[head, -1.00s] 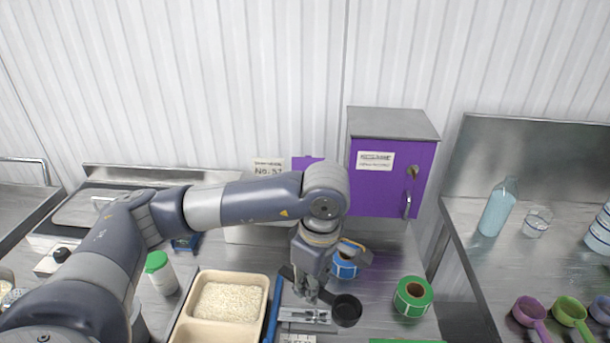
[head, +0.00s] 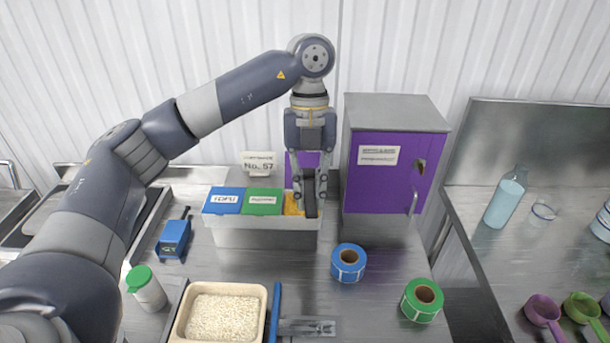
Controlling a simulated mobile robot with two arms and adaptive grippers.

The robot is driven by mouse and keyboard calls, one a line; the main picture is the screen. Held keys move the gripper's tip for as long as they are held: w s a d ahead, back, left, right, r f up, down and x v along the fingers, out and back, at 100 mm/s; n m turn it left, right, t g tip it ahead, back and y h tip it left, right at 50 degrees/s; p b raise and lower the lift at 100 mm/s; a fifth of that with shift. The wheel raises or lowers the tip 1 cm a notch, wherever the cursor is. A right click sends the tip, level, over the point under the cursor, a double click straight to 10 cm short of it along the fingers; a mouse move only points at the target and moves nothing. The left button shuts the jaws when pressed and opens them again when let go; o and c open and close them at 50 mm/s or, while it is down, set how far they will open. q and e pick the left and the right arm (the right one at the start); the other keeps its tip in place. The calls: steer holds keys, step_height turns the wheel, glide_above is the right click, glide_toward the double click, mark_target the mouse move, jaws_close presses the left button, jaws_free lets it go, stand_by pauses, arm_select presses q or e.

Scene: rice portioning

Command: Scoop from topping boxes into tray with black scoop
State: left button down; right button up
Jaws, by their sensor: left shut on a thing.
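My left gripper (head: 309,190) points down over the right end of the white topping box (head: 262,237) and is shut on the black scoop (head: 311,197). Only a dark upright part of the scoop shows between and beside the fingers; its cup is hidden. The box has a blue labelled lid (head: 224,200), a green labelled lid (head: 263,202), and yellow topping (head: 292,203) in the right section, partly behind the fingers. The cream tray (head: 178,326) holding white rice (head: 222,317) sits at the bottom.
A purple cabinet (head: 383,173) stands just right of the box. Blue tape (head: 348,263), green tape (head: 422,299), a green-capped bottle (head: 147,289) and a blue device (head: 174,238) stand around. The counter between box and tray is mostly clear.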

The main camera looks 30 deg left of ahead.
arm_select(q)
steer(key=shift+w+a+r+n, duration=0.3)
steer(key=shift+r+n, duration=0.15)
steer(key=shift+n, duration=0.35)
step_height(320, 180, down, 10)
steer(key=w+b, duration=0.1)
steer(key=b, duration=0.6)
steer(key=shift+a+b, duration=0.35)
arm_select(e)
step_height(320, 180, down, 8)
steer(key=shift+w+a+r, duration=0.15)
steer(key=shift+w+a, duration=0.05)
steer(key=shift+a, duration=0.05)
arm_select(q)
steer(key=shift+w, duration=0.1)
steer(key=shift+s+d, duration=0.3)
steer(key=shift+s, duration=0.1)
arm_select(e)
steer(key=shift+a, duration=0.15)
steer(key=shift+r, duration=0.1)
